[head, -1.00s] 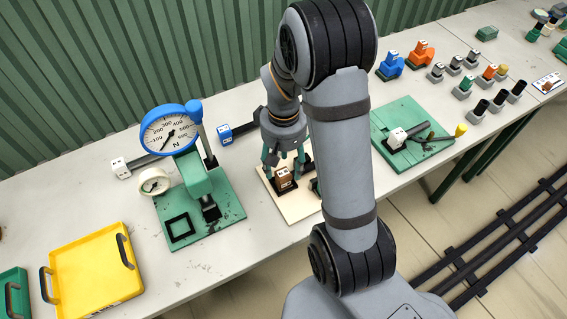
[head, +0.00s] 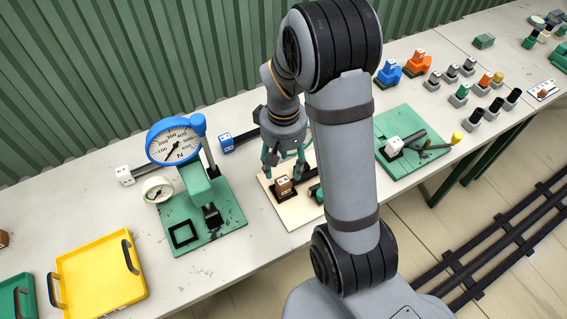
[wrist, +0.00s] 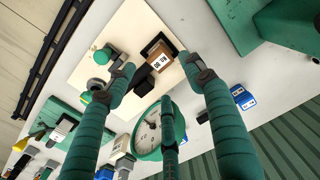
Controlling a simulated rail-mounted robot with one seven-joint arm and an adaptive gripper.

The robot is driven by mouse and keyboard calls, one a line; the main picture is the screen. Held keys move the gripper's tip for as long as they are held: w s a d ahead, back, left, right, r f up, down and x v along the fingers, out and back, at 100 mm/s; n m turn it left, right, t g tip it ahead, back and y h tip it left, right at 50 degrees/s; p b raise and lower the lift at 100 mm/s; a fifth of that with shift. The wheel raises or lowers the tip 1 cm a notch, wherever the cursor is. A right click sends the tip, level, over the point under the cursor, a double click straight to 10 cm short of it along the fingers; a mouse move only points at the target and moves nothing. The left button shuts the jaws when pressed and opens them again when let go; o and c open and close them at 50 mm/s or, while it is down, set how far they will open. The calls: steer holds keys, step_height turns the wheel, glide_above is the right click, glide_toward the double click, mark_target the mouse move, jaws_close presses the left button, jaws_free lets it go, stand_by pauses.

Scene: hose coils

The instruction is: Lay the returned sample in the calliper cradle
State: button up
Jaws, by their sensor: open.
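A brown sample block (head: 284,186) with white labels stands at a black square holder on a cream board (head: 296,217). The same block shows in the wrist view (wrist: 162,63), apparently seated in the holder (wrist: 155,42). My gripper (head: 285,165) is open just above the block, its green fingers spread to either side. In the wrist view the fingertips (wrist: 165,77) are apart, with the block beyond the gap and no grip visible. A green-rimmed dial (wrist: 150,132) shows between the fingers. My arm hides the board's right part in the head view.
Left of the board stands a blue-rimmed force gauge (head: 176,143) on a green base (head: 222,228). A yellow tray (head: 90,289) lies further left. On the right, a green board (head: 420,165) carries a white block (head: 394,146) and dark rod. Several small fittings stand behind it.

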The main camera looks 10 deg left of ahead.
steer(key=shift+r+p, duration=0.3)
steer(key=shift+r, duration=0.25)
step_height(320, 180, up, 12)
stand_by(0.5)
steer(key=shift+f, duration=0.15)
step_height(320, 180, down, 13)
steer(key=shift+r+b, duration=0.1)
steer(key=shift+b, duration=0.4)
stand_by(0.4)
